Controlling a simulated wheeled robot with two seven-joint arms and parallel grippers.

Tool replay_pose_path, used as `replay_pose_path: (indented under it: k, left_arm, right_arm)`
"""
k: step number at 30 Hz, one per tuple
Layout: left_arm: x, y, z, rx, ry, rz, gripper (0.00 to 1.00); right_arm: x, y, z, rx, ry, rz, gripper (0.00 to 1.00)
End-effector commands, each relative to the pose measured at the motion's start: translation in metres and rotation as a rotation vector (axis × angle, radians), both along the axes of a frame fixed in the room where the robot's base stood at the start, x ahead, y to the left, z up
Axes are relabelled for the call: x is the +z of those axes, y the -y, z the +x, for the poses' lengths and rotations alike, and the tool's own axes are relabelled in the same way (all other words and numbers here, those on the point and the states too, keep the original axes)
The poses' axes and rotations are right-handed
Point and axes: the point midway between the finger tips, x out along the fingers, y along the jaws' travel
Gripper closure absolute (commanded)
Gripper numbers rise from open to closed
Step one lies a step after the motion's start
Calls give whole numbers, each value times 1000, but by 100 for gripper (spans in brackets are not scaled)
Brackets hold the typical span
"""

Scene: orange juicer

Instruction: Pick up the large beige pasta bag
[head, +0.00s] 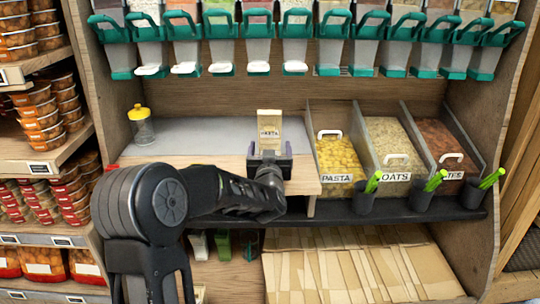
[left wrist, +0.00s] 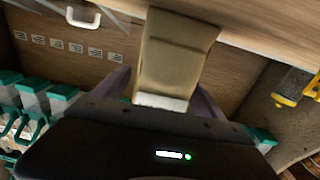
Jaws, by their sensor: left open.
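My left gripper (head: 270,152) is open, with one finger at each side of the bag. In the left wrist view, which looks upside down, the bag (left wrist: 172,52) lies between the two purple-grey fingers of the gripper (left wrist: 163,80). I cannot tell whether either finger touches it. My right gripper is in neither view.
A yellow-lidded jar (head: 141,128) stands left on the shelf. Bins of pasta (head: 340,158), oats (head: 395,150) and another dry food (head: 447,145) are at the right, with scoop holders in front. Teal-handled dispensers (head: 295,45) hang above. Flat paper bags (head: 360,272) lie below.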

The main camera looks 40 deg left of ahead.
Motion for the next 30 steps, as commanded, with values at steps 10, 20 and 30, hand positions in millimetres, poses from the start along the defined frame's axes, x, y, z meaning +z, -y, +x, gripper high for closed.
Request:
replay_pose_path:
  k: [10, 20, 30]
  left_arm:
    - [0, 0, 0, 0, 1, 1, 19]
    - [0, 0, 0, 0, 1, 1, 41]
    - [0, 0, 0, 0, 1, 1, 68]
  right_arm:
    - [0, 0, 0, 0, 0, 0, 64]
    - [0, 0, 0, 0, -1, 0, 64]
    - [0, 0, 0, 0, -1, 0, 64]
